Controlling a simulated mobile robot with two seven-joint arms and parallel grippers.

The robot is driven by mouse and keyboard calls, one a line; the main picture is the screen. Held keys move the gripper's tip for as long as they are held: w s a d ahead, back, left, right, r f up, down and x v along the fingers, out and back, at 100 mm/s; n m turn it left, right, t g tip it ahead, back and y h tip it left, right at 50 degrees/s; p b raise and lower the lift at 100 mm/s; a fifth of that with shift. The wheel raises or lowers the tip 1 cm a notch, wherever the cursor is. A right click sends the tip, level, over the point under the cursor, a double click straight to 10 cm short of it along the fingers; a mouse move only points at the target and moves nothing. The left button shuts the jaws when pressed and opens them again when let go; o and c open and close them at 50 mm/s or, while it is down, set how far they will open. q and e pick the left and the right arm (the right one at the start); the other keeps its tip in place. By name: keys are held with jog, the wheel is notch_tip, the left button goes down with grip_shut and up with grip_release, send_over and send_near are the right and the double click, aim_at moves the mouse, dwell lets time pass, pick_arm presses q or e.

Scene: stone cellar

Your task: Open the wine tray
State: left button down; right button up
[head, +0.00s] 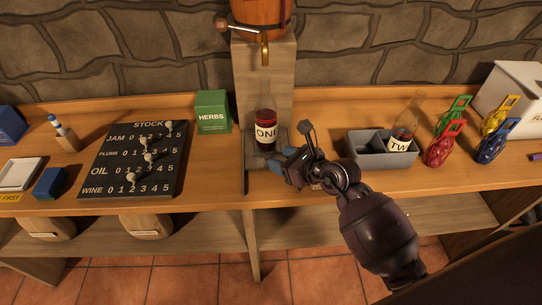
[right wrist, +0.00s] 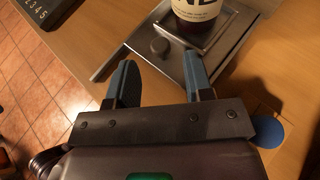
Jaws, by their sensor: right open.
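The wine tray (head: 253,138) is a flat grey metal tray on the bench under the barrel. A bottle (head: 265,122) of dark red liquid, its label reading "ONE" or similar, stands upright on it. My right gripper (head: 277,158) is open at the tray's near right side in the head view. My left gripper is not in view.
Left are a green herbs box (head: 212,111) and a black stock board (head: 124,166).

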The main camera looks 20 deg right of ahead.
aim_at(270, 156)
jog(key=shift+x, duration=2.05)
grip_shut()
